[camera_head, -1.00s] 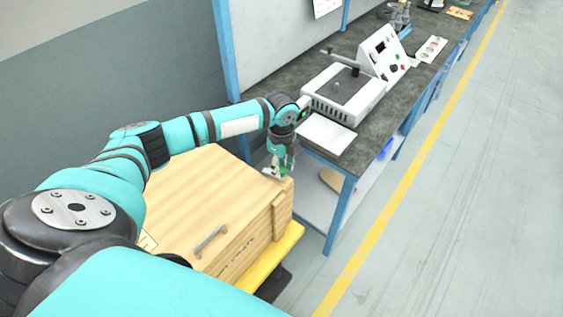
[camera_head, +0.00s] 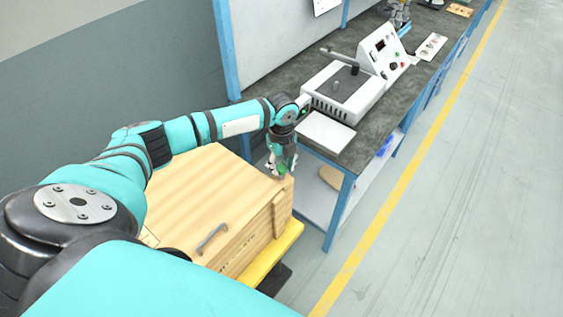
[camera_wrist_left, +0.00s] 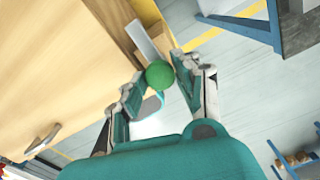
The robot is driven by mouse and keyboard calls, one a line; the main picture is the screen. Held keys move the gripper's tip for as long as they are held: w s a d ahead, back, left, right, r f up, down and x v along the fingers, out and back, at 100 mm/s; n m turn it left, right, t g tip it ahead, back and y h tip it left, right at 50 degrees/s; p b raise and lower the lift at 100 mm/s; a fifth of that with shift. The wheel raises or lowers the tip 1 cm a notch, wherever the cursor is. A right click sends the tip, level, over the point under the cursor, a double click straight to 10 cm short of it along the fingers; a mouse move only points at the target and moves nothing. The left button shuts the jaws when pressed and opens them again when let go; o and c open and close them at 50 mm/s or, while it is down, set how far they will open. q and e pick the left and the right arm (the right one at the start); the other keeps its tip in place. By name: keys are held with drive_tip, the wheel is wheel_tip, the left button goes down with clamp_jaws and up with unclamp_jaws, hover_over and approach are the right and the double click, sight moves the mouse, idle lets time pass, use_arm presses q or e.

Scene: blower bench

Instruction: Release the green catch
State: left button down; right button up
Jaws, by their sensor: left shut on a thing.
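The green catch shows as a round green knob (camera_wrist_left: 160,75) in the left wrist view, with a pale metal strip (camera_wrist_left: 143,40) beyond it. My left gripper (camera_wrist_left: 158,70) has a fingertip on each side of the knob and is shut on it. In the head view my left gripper (camera_head: 280,167) points down at the far right corner of a wooden crate (camera_head: 190,195). The green knob (camera_head: 283,169) is small there and partly covered by the fingers. The rest of the catch is mostly hidden. My right gripper is not in view.
The crate stands on a yellow support (camera_head: 270,255) and has a metal handle (camera_head: 212,238). A workbench (camera_head: 372,140) stands close beyond the gripper, with a white machine (camera_head: 345,92) and a white plate (camera_head: 326,132) on it. The floor at right is clear.

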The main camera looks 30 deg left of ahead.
sight(282, 167)
use_arm(q)
drive_tip(key=c, duration=1)
unclamp_jaws()
drive_tip(key=shift+o, duration=0.2)
drive_tip(key=shift+r, duration=0.15)
wheel_tip(282, 167, up, 12)
drive_tip(key=shift+f, duration=0.2)
